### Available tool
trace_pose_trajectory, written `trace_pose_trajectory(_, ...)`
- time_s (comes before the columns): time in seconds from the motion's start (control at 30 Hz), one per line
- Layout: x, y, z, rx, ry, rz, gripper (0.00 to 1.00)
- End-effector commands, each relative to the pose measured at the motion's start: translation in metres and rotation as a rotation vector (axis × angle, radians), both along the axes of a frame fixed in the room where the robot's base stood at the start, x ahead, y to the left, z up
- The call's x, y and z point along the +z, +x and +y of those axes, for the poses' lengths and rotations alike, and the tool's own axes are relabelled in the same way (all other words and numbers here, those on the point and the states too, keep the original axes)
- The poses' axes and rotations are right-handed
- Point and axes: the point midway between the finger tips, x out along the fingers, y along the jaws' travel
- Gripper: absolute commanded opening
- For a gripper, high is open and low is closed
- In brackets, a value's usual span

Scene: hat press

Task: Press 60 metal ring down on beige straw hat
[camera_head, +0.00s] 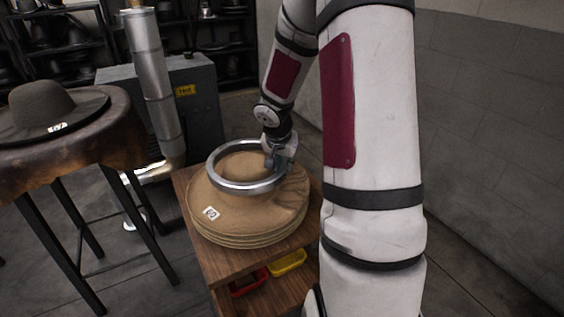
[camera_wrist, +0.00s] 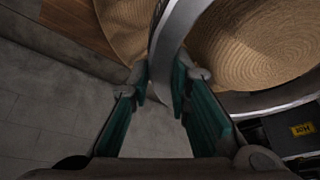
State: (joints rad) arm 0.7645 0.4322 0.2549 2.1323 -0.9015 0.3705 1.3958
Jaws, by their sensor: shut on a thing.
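The metal ring (camera_head: 219,183) is a shiny silver hoop around the crown of the beige straw hat (camera_head: 262,205) in the head view. It looks slightly tilted, and I cannot tell whether it touches the brim. The hat lies on a wooden stand, with a white label on its brim. My gripper (camera_head: 279,158) is at the ring's right side, shut on its band. In the wrist view, the fingers of my gripper (camera_wrist: 161,88) pinch the ring's band (camera_wrist: 172,40), and the straw crown (camera_wrist: 255,45) shows inside the ring. The ring's far part is partly out of the wrist view.
The wooden stand (camera_head: 196,250) has red (camera_head: 248,285) and yellow (camera_head: 288,263) bins on a lower shelf. A round table (camera_head: 120,125) holds a dark hat (camera_head: 45,105) at left. A grey machine (camera_head: 200,92) with a metal pipe (camera_head: 150,75) stands behind. A wall is at right.

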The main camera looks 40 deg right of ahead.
Motion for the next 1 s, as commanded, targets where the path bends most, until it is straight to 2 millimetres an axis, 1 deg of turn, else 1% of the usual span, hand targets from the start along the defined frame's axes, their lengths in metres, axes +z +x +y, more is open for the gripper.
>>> trace_pose_trajectory(0.03, -0.006, 0.001, 0.0, 0.001, -0.002, -0.001, 0.0)
trace_pose_trajectory(0.2, -0.021, 0.001, 0.0, 0.0, -0.001, -0.001, 0.0)
trace_pose_trajectory(0.6, -0.051, 0.002, 0.0, 0.001, -0.002, -0.003, 0.0)
trace_pose_trajectory(0.8, -0.06, 0.002, 0.0, 0.001, -0.002, -0.003, 0.0)
trace_pose_trajectory(1.0, -0.062, 0.001, 0.0, 0.0, -0.002, -0.002, 0.0)
